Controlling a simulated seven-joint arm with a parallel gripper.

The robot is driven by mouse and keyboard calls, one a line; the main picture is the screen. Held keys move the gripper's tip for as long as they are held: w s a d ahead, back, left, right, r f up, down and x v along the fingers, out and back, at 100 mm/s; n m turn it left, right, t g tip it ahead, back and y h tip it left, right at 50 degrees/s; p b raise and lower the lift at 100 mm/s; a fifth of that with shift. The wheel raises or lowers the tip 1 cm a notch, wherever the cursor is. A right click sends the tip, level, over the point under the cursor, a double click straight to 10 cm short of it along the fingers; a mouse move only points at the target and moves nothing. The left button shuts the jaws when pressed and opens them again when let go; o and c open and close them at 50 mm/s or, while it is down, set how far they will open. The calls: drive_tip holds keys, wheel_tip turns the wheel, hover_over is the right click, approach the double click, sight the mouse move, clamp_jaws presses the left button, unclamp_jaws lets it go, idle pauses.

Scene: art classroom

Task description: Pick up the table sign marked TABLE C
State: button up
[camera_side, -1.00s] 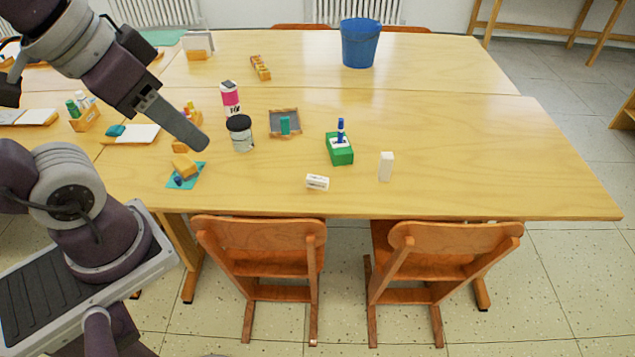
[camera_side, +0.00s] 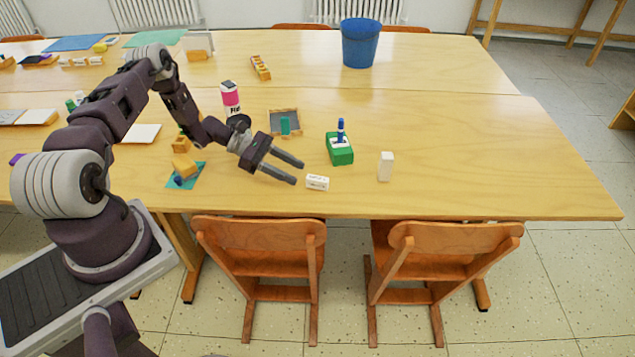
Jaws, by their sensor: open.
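A small white block with dark marking (camera_side: 317,182) lies near the front edge of the table; its lettering is too small to read, so I cannot tell if it is the TABLE C sign. A plain-looking white upright block (camera_side: 386,166) stands to its right, with no lettering visible. My gripper (camera_side: 299,173) is open and empty, its two fingers pointing right. The fingertips are just left of the small white block and appear above the table. I cannot tell whether they touch it.
A green box with a blue marker (camera_side: 340,152) stands right of my gripper. A grey tray (camera_side: 284,113) with a teal block and a pink-and-white bottle (camera_side: 231,97) are behind it. A blue bucket (camera_side: 360,45) stands farther back. The table's right side is clear.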

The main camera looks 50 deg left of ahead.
sight(315, 178)
drive_tip(key=shift+d+f, duration=0.15)
drive_tip(key=shift+f, duration=0.35)
drive_tip(key=x, duration=0.4)
drive_tip(key=r+x, duration=0.1)
drive_tip(key=x, duration=0.1)
drive_tip(key=shift+w+d, duration=0.3)
drive_tip(key=shift+w, duration=0.2)
clamp_jaws()
